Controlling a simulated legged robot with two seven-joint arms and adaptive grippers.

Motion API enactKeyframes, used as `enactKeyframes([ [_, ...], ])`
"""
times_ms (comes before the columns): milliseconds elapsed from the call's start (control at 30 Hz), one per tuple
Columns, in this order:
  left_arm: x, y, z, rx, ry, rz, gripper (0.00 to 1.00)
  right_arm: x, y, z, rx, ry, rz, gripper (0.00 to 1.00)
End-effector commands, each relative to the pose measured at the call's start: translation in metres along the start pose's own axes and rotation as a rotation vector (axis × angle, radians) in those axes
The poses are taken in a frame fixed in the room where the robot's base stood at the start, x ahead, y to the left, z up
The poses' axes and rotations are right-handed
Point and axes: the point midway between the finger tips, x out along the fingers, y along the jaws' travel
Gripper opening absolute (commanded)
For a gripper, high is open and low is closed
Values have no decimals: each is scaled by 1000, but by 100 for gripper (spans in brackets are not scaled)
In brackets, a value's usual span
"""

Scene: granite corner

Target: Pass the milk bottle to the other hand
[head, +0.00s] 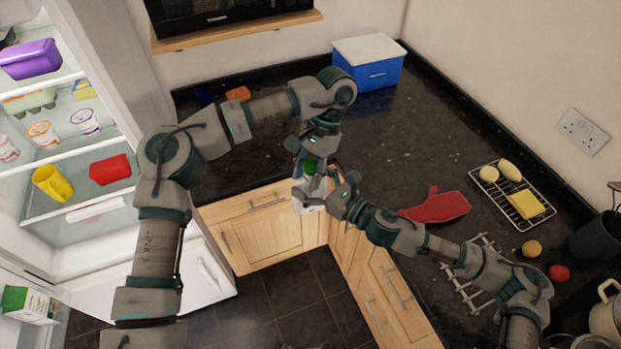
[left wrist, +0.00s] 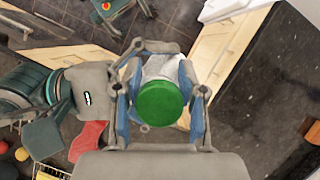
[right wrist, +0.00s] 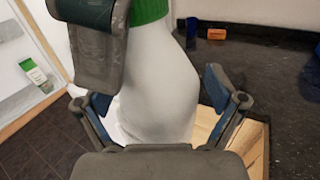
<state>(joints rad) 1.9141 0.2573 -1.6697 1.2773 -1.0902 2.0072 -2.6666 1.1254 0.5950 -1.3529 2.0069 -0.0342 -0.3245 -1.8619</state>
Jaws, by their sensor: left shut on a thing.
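The milk bottle (head: 309,166), white with a green cap, hangs over the corner of the counter in the head view, mostly hidden by my grippers. My left gripper (head: 311,178) comes from above and is shut on it; the left wrist view looks down on the green cap (left wrist: 160,103) between the fingers. My right gripper (head: 327,184) is at the bottle from the right. In the right wrist view the white body (right wrist: 160,95) stands between its spread fingers, with a gap to the right finger. Whether the left finger touches is unclear.
A red oven mitt (head: 437,206), a rack (head: 540,209) with yellow foods and a blue cooler (head: 368,66) lie on the dark counter. The open fridge (head: 75,150) stands at left. Cabinets (head: 268,228) and floor are below the bottle.

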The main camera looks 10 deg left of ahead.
Motion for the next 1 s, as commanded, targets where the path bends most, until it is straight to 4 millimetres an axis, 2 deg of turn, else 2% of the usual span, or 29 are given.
enactKeyframes([
  [33,-1,0,0,0,1,0,0,0,0,0,0,0,0,72],
  [267,-1,0,0,1,0,0,0,0,-1,0,0,0,-3,16],
  [300,-1,0,0,2,-1,1,50,0,-1,2,-1,-2,-3,15],
  [367,-1,0,0,2,-1,1,65,0,-1,2,-1,-2,-2,15],
  [400,0,0,0,1,-1,1,70,0,-1,2,-1,-2,-2,15],
  [767,-6,0,0,-1,0,-1,70,0,0,2,-1,-3,1,15],
  [1000,-44,0,-1,-5,0,-5,70,0,0,2,-1,-3,1,15],
])
